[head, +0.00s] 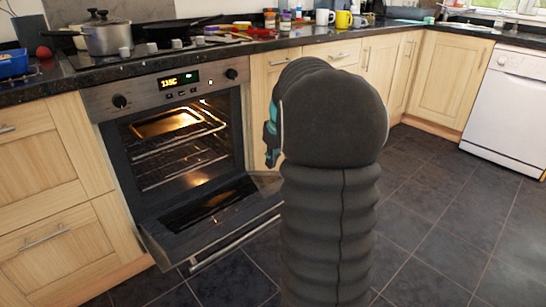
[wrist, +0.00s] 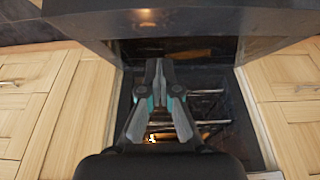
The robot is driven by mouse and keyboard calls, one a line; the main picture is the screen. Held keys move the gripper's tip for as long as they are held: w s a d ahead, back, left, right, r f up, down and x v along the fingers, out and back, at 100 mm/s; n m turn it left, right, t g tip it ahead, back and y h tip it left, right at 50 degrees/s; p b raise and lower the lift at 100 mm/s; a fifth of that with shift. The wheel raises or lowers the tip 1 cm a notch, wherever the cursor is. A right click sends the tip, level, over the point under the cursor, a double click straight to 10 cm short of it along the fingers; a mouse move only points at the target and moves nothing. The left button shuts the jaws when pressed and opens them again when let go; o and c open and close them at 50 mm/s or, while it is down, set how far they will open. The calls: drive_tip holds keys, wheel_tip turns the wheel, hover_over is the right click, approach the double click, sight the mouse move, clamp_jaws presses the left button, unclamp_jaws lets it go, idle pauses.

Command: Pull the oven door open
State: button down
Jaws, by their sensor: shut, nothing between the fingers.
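The oven (head: 175,140) is lit inside, with a tray and wire racks showing. Its door (head: 212,212) is hinged at the bottom and hangs folded down, well open, with a long bar handle (head: 240,240) along its outer edge. My gripper (wrist: 158,68) is shut and empty in the wrist view, in front of the open oven cavity (wrist: 195,105). The door (wrist: 190,25) spans the top of that view, apart from the fingertips as far as I can tell. In the head view my arm hides most of the gripper; a teal and dark part shows right of the oven.
Wooden drawers (head: 50,240) flank the oven on the left, and wooden cupboards (head: 455,75) run along the right. A white appliance (head: 508,105) stands at far right. Pots (head: 105,35) and mugs sit on the dark worktop. The tiled floor (head: 440,220) is clear.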

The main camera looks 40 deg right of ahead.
hover_over(270, 194)
drive_tip(key=x, duration=0.3)
drive_tip(key=s+x, duration=0.1)
drive_tip(key=x, duration=0.1)
drive_tip(key=shift+f, duration=0.1)
drive_tip(key=f, duration=0.1)
drive_tip(key=s+f, duration=0.1)
drive_tip(key=f, duration=0.1)
drive_tip(key=shift+d, duration=0.1)
drive_tip(key=shift+s+f, duration=0.3)
drive_tip(key=shift+f, duration=0.1)
